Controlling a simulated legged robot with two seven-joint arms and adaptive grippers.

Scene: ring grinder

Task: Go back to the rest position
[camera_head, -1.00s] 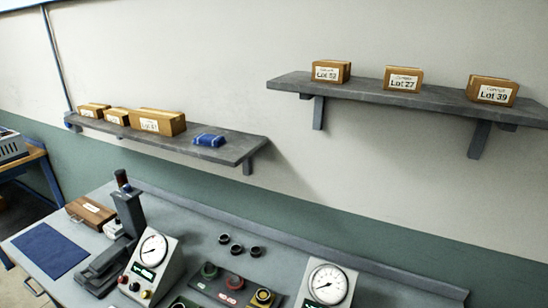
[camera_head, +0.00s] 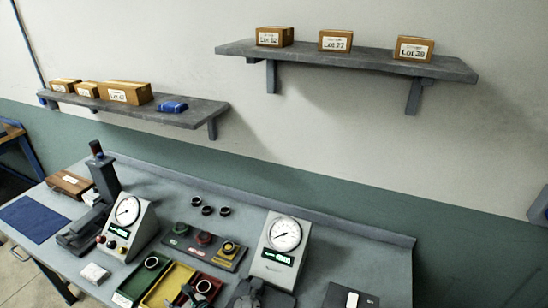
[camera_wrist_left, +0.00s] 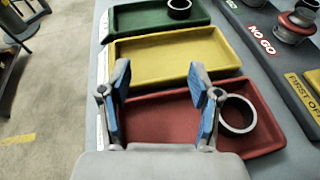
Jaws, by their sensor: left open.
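My left gripper (camera_head: 188,294) shows at the bottom edge of the head view, over the sorting trays. In the left wrist view my left gripper (camera_wrist_left: 159,78) is open, its two blue-padded fingers apart with nothing between them, above the red tray (camera_wrist_left: 262,148). A dark ring (camera_wrist_left: 237,114) lies in the red tray just right of the right finger. Another ring (camera_wrist_left: 179,9) is in the green tray (camera_wrist_left: 130,20). The yellow tray (camera_wrist_left: 145,55) between them looks empty. My right gripper is not seen.
Gauge stands (camera_head: 127,225) and (camera_head: 279,250) rise from the bench (camera_head: 340,257). Several loose rings (camera_head: 208,210) lie behind a dark gauge board (camera_head: 205,247). Two wall shelves (camera_head: 150,110) and (camera_head: 345,60) hold boxes. A blue mat (camera_head: 33,217) lies at left.

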